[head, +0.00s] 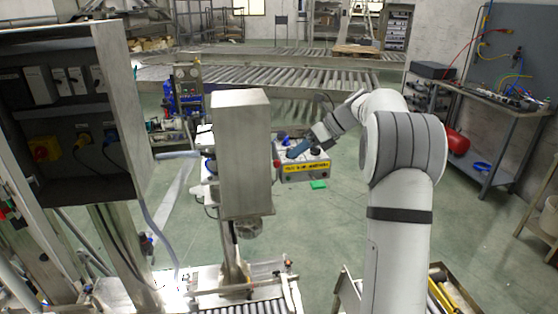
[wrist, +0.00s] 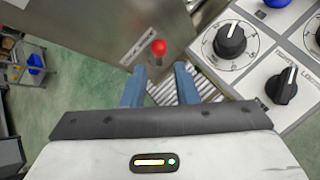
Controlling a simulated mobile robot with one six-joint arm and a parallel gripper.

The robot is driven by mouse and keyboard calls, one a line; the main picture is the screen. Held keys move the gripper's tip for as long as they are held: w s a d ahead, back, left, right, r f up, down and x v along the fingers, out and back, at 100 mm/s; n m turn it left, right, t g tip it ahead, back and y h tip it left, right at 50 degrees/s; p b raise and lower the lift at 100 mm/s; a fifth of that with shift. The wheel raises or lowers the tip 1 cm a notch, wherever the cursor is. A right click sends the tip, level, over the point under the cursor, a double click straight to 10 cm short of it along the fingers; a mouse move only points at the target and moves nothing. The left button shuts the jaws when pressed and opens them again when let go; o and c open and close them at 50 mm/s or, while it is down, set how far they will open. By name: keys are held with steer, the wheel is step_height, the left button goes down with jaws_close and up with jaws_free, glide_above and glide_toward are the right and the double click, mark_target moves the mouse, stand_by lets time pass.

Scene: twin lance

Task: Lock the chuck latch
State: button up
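A control panel (wrist: 257,77) fills the upper right of the wrist view. On it is a black selector knob (wrist: 285,87) with a white pointer line and partly readable lettering that seems to start with "LOCK". A larger black dial (wrist: 231,41) on a white scale sits to its upper left. In the head view the panel is a grey box with a yellow label (head: 305,167). My gripper (wrist: 160,88) has two blue fingers spread apart with nothing between them, left of the knob and not touching it. The gripper (head: 298,150) is over the box in the head view.
A red ball knob (wrist: 158,47) shows just beyond my fingertips, beside a grey metal housing (wrist: 105,25). Rollers lie below it. A tall metal column (head: 243,150) stands left of the box in the head view. A workbench (head: 500,105) is at the right.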

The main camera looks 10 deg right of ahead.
mark_target(283, 162)
steer(key=x, duration=0.6)
steer(key=shift+a+f, duration=0.1)
steer(key=shift+f, duration=0.05)
steer(key=shift+c, duration=0.2)
